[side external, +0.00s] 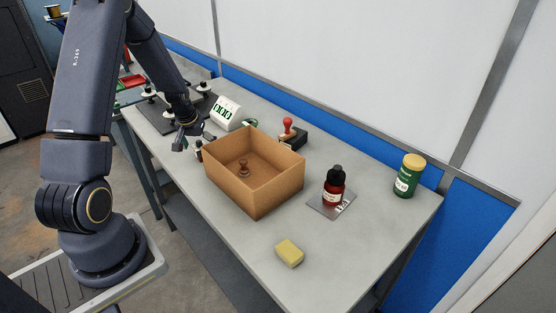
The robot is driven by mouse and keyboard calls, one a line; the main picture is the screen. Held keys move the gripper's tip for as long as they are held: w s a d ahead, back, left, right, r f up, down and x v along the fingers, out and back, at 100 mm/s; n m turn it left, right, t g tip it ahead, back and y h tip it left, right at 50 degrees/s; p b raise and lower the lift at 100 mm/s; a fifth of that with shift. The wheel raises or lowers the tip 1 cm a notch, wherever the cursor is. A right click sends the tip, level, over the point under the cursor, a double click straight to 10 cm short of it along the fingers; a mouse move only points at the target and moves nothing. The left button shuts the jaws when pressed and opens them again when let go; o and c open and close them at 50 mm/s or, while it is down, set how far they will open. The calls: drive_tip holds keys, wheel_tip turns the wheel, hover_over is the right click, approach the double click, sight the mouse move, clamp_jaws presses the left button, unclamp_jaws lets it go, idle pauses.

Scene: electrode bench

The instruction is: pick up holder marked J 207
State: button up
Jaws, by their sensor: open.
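No marking J 207 is legible in the side external view, so I cannot tell which thing is that holder. My gripper (187,140) is open, low over the far left part of the bench, left of the cardboard box. A small dark upright object (198,150) stands close to it, partly hidden by the box; I cannot tell whether they touch. Several small pieces with pale round bases or tops, such as one at the back (203,88), stand on a dark board (165,122) behind my arm. My forearm hides part of that board.
An open cardboard box (268,193) holds a small brown knobbed object (243,168). Around it are a white display unit (225,113), a red-handled stamp (288,129), a dark red bottle (334,187) on a metal plate, a green jar (407,177) and a yellow sponge (289,253). The front right is mostly clear.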

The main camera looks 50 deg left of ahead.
drive_tip(key=shift+f, duration=0.15)
drive_tip(key=c, duration=1.5)
drive_tip(key=shift+w+a, duration=0.1)
drive_tip(key=shift+c, duration=0.5)
